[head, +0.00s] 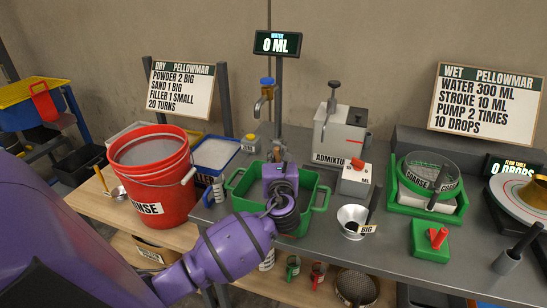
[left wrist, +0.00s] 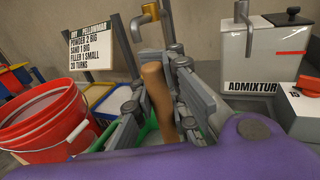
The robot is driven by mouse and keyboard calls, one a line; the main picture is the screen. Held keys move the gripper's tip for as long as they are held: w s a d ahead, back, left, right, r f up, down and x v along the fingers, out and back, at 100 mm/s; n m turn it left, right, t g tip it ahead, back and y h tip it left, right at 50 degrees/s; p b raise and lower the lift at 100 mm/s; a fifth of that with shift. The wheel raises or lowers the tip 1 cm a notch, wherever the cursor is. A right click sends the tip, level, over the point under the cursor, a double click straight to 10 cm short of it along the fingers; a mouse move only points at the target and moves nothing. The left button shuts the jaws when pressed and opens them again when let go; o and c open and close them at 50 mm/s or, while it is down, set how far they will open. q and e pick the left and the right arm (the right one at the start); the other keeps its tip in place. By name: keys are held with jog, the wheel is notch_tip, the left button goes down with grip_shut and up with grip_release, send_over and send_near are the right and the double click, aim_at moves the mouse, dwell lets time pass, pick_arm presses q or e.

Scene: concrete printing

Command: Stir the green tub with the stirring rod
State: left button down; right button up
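The green tub (head: 309,218) stands on the grey bench in the head view, with its handles to left and right. My purple left arm reaches in from the lower left, and its gripper (head: 279,153) is over the tub, hiding much of its inside. In the left wrist view the gripper (left wrist: 158,92) is shut on the brown stirring rod (left wrist: 157,98), which stands between the fingers. A little of the green tub (left wrist: 141,133) shows behind them. The rod's lower end and the tub's contents are hidden. My right gripper is not in view.
A red rinse bucket (head: 152,180) stands left of the tub. A brass water tap (head: 265,92) rises behind it. The admixture dispenser (head: 341,135), a funnel-like big scoop (head: 352,220) and a green sieve stand (head: 428,181) are to the right. Bare bench lies in front of the scoop.

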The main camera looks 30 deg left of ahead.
pick_arm(q)
jog(key=shift+w+r, duration=0.1)
jog(key=shift+w, duration=0.15)
jog(key=shift+a, duration=0.1)
